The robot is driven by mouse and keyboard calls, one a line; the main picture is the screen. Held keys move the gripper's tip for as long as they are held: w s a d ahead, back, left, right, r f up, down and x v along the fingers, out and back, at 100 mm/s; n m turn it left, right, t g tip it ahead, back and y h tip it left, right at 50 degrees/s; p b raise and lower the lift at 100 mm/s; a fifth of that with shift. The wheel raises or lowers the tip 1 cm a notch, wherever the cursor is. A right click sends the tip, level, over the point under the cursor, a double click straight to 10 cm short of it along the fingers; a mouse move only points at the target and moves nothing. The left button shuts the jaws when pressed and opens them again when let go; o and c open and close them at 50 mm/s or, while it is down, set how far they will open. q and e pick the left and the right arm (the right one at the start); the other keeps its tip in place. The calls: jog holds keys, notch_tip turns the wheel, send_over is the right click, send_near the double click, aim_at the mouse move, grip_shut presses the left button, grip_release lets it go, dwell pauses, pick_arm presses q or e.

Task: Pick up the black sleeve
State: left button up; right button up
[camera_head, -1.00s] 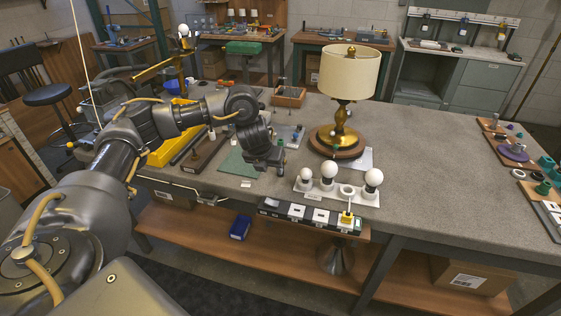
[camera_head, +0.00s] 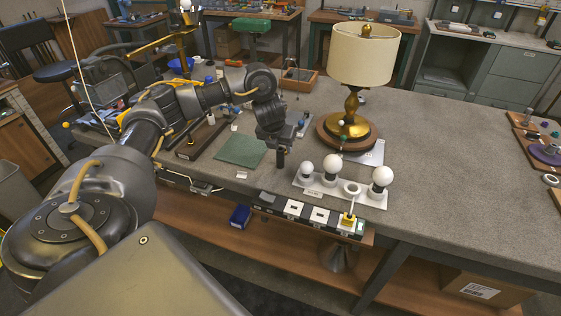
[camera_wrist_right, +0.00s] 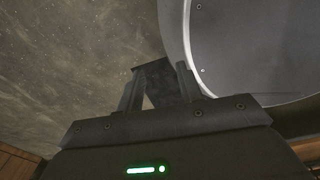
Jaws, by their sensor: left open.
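My left gripper (camera_head: 280,160) hangs, pointing down, above the front part of the grey worktable (camera_head: 455,170). It is between the green mat and the white bulb holder, apart from both as far as I can see. Its fingers are small here. I cannot make out the black sleeve for certain; a small dark piece (camera_head: 267,197) lies at the left end of the front strip, but I cannot tell what it is.
A lamp with a cream shade (camera_head: 365,55) stands behind the white bulb holder (camera_head: 340,188). A green mat (camera_head: 240,150) lies left of my left gripper. A front strip (camera_head: 318,214) with white plates runs along the table edge.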

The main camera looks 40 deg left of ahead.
aim_at(281, 153)
pick_arm(q)
jog(key=shift+w+d+f, duration=0.1)
jog(key=shift+w+f, duration=0.1)
jog(key=shift+f, duration=0.25)
jog(key=x, duration=0.4)
jog(key=shift+s+a+f, duration=0.1)
jog(key=shift+a+f, duration=0.2)
jog(key=shift+f, duration=0.05)
grip_shut()
pick_arm(e)
jog(key=shift+w+f, duration=0.3)
jog(key=shift+w, duration=0.25)
pick_arm(q)
jog(key=shift+r, duration=0.1)
